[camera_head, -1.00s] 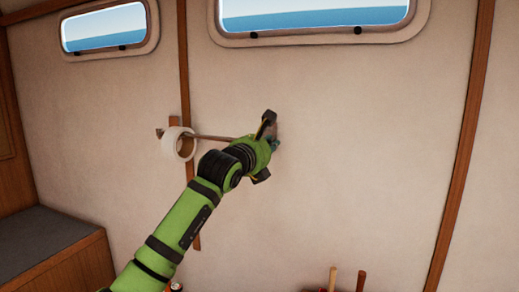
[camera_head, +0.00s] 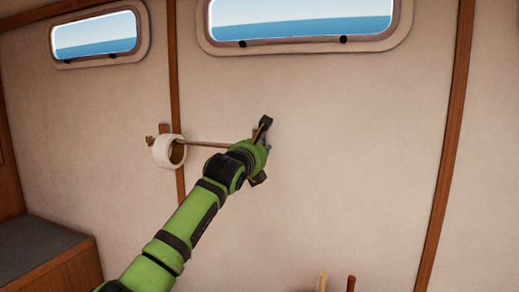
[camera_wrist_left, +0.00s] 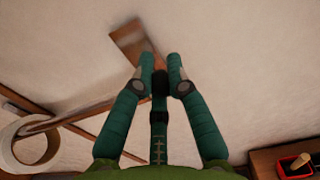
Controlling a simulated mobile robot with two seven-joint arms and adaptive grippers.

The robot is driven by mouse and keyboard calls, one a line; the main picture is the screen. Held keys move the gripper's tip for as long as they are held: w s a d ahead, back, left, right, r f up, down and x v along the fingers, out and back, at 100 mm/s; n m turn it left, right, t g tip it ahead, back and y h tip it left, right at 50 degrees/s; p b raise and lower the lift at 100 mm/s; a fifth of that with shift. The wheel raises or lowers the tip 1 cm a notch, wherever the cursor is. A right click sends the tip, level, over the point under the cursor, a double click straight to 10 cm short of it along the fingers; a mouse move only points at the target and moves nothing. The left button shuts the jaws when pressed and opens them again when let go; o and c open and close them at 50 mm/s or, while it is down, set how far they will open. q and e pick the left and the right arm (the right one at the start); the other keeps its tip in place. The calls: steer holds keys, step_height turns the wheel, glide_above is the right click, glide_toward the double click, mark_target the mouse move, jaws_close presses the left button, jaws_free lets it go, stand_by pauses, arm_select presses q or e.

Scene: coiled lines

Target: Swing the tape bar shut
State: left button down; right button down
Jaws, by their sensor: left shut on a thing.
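The tape bar (camera_head: 208,143) is a thin brown rod that runs along the cream wall, from a small wooden bracket (camera_head: 151,140) on the left towards my left gripper. A white tape roll (camera_head: 157,152) hangs on its left part. The bar and the roll (camera_wrist_left: 16,140) also show at the left of the left wrist view. My left gripper (camera_wrist_left: 160,72) is shut on the tape bar near its right end; the grip itself is partly hidden. A brown wooden plate (camera_wrist_left: 128,40) lies just past the fingertips, close to the wall. My right gripper is not in view.
Vertical wooden strips (camera_head: 443,170) run down the wall, with windows (camera_head: 300,20) above. Two handles (camera_head: 322,282) stick up at the bottom edge. A red tray (camera_wrist_left: 296,166) sits on a wooden surface at the lower right of the wrist view. A dark-topped bench (camera_head: 40,245) stands at left.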

arm_select(q)
steer(key=c, duration=1.3)
jaws_free()
steer(key=shift+r, duration=0.25)
steer(key=shift+o, duration=0.2)
steer(key=shift+w+d+f, duration=0.25)
steer(key=shift+w+d, duration=0.05)
steer(key=shift+s+a, duration=0.25)
